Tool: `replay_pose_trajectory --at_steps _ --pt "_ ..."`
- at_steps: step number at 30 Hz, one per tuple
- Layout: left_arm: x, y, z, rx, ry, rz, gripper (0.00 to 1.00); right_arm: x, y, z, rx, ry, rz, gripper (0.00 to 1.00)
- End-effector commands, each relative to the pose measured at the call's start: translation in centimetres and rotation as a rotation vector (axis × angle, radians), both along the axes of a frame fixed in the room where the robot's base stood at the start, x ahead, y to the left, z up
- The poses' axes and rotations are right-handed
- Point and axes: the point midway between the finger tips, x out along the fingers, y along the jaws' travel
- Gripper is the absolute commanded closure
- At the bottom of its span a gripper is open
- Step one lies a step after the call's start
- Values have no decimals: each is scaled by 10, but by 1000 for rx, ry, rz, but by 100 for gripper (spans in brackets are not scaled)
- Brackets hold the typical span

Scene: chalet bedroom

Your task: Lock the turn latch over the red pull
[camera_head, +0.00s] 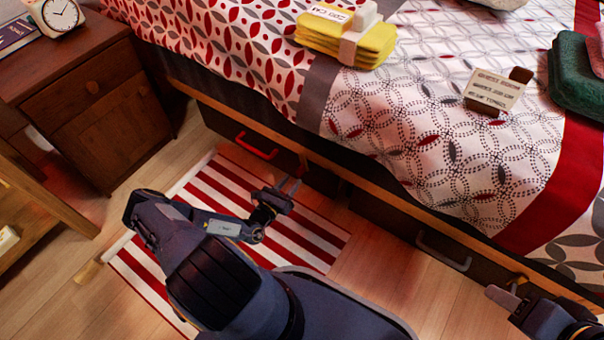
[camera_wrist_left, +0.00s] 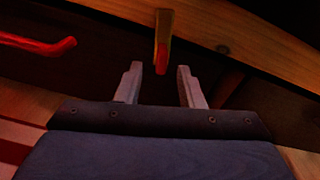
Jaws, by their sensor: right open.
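The red pull (camera_head: 257,147) is on a dark drawer front under the bed; it also shows at the left of the left wrist view (camera_wrist_left: 38,44). In that view a brass turn latch (camera_wrist_left: 163,28) with a red tip sits on the wooden rail, and its tip points down over the dark front. My left gripper (camera_wrist_left: 159,68) is open, its fingers on either side of the red tip; I cannot tell whether they touch it. In the head view it is right of the red pull (camera_head: 287,187). My right gripper (camera_head: 502,294) is open at the lower right.
A grey pull (camera_head: 443,252) is on another drawer front, with a brass-coloured piece (camera_head: 517,281) near my right gripper. A striped rug (camera_head: 215,185) lies on the floor. A nightstand (camera_head: 105,105) stands left of the bed. Folded yellow cloths (camera_head: 345,42) lie on the bed.

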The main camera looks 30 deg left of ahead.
Motion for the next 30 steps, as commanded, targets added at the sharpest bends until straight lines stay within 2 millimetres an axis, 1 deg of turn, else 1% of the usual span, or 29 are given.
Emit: replay_pose_trajectory --at_steps 6,12,17,24,26,30 --pt "35 -4 -2 3 -4 -5 65 0 0 -17 0 0 0 53" --pt "62 -6 0 4 -4 -6 65 0 0 -27 0 0 0 53" --pt "71 -6 1 4 -2 -6 65 0 0 -30 0 0 0 53" --pt "72 -7 2 3 -2 -6 65 0 0 -29 0 0 0 53" --pt "72 -7 2 3 -2 -6 72 0 0 -29 0 0 0 53" --pt "72 -7 2 3 -2 -7 90 0 0 -29 0 0 0 53"
